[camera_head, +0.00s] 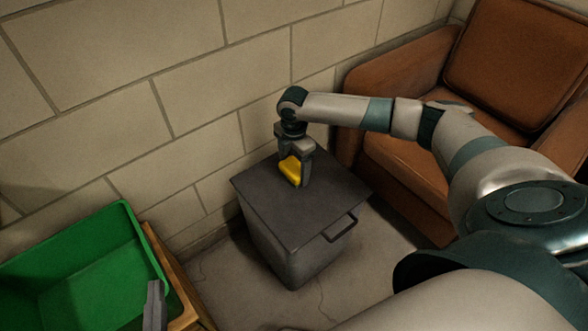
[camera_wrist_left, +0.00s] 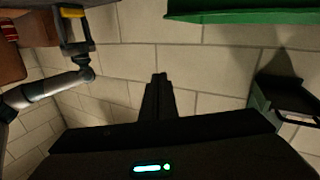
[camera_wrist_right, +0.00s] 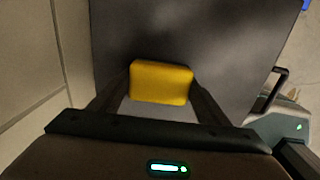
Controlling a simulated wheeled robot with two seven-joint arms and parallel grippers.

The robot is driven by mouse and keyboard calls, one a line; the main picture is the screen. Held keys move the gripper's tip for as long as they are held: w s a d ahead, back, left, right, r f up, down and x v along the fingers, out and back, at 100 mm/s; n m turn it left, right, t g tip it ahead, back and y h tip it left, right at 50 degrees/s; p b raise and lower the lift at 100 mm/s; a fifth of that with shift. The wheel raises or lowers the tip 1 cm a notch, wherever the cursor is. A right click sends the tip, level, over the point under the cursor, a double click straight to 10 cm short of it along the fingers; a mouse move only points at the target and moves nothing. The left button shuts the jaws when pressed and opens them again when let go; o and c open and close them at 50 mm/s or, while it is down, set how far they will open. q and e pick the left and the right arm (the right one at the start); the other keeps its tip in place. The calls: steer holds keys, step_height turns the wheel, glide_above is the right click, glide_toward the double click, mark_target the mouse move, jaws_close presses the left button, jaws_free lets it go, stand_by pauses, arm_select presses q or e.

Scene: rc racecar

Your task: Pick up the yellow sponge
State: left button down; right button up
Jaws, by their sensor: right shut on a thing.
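The yellow sponge (camera_head: 290,168) is a small block at the top of the dark grey box (camera_head: 263,201). My right gripper (camera_head: 302,172) points down and is shut on the sponge. In the right wrist view the sponge (camera_wrist_right: 160,82) sits between the two fingertips. I cannot tell whether it touches the box top or is just above it. The sponge also shows small in the left wrist view (camera_wrist_left: 73,12). My left gripper (camera_head: 155,302) is at the lower left, by the green bin. Its fingers (camera_wrist_left: 159,82) are together, with nothing between them.
The green bin (camera_head: 128,222) stands at the left on a wooden surface (camera_head: 166,262). A brown leather armchair (camera_head: 400,170) is right of the box. The box has a handle (camera_head: 340,229) at its front right. A block wall (camera_head: 205,95) runs behind. Bare floor shows around the box.

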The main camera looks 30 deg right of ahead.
mark_target(297, 167)
steer(key=shift+r, duration=0.1)
steer(key=shift+r, duration=0.35)
steer(key=r, duration=0.1)
steer(key=r+p, duration=0.1)
steer(key=r, duration=0.2)
steer(key=shift+s+d, duration=0.25)
steer(key=shift+d, duration=0.1)
arm_select(q)
steer(key=s+a+f+g+y+p, duration=0.1)
steer(key=s+f+g, duration=0.1)
steer(key=f, duration=0.3)
steer(key=s+a+f+g+y+p, duration=0.1)
steer(key=s+a+f+g, duration=0.1)
steer(key=f+g, duration=0.3)
steer(key=shift+a+f+n, duration=0.3)
arm_select(e)
steer(key=s+d+r, duration=0.6)
steer(key=s+d, duration=0.1)
steer(key=d, duration=0.1)
steer(key=shift+s, duration=0.1)
